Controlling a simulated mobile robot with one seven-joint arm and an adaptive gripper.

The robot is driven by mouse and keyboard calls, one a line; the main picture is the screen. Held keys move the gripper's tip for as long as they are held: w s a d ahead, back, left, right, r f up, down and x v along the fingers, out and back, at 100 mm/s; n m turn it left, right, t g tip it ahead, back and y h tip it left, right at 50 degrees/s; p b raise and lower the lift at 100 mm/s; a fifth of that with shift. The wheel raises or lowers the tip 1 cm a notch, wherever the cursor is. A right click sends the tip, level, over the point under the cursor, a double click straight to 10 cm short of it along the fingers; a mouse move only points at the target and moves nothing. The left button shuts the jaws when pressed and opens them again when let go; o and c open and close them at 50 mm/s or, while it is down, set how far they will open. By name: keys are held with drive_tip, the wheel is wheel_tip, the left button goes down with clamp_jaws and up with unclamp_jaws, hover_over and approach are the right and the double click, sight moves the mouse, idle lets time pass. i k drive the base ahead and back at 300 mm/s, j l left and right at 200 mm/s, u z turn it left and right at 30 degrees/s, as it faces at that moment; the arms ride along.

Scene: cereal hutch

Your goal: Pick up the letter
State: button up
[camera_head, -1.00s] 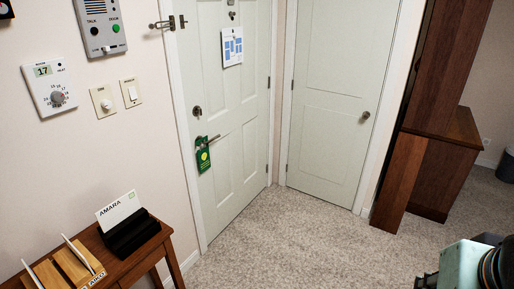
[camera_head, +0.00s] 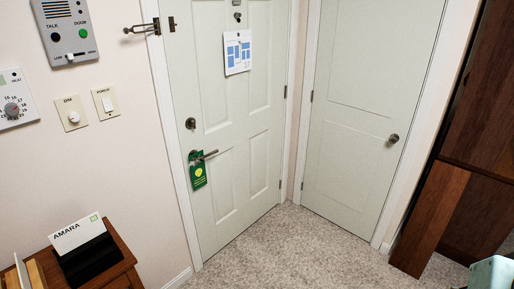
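A white card or letter (camera_head: 77,234) marked "AMARA" with a small green square stands tilted in a black holder (camera_head: 91,262). The holder sits on a brown wooden table (camera_head: 122,254) at the lower left. Part of my arm shows at the bottom right corner, far to the right of the letter. My gripper's fingers cannot be made out there.
A wooden rack (camera_head: 36,274) stands left of the holder, cut off by the frame. Two pale doors (camera_head: 235,110) are shut; a green tag (camera_head: 198,170) hangs on one handle. A dark wooden cabinet (camera_head: 432,215) stands at right. The carpet (camera_head: 290,255) between is clear.

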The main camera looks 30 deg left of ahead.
sight(72, 237)
drive_tip(key=i+u, duration=0.4)
drive_tip(key=i+l+u, duration=0.1)
drive_tip(key=i+u, duration=0.3)
drive_tip(key=i, duration=0.15)
drive_tip(key=i+u, duration=0.5)
drive_tip(key=u, duration=0.2)
drive_tip(key=i+u, duration=0.2)
drive_tip(key=u, duration=0.15)
drive_tip(key=i+u, duration=0.2)
drive_tip(key=u, duration=0.15)
drive_tip(key=i+j+u, duration=0.1)
drive_tip(key=i+u, duration=0.35)
drive_tip(key=u, duration=0.3)
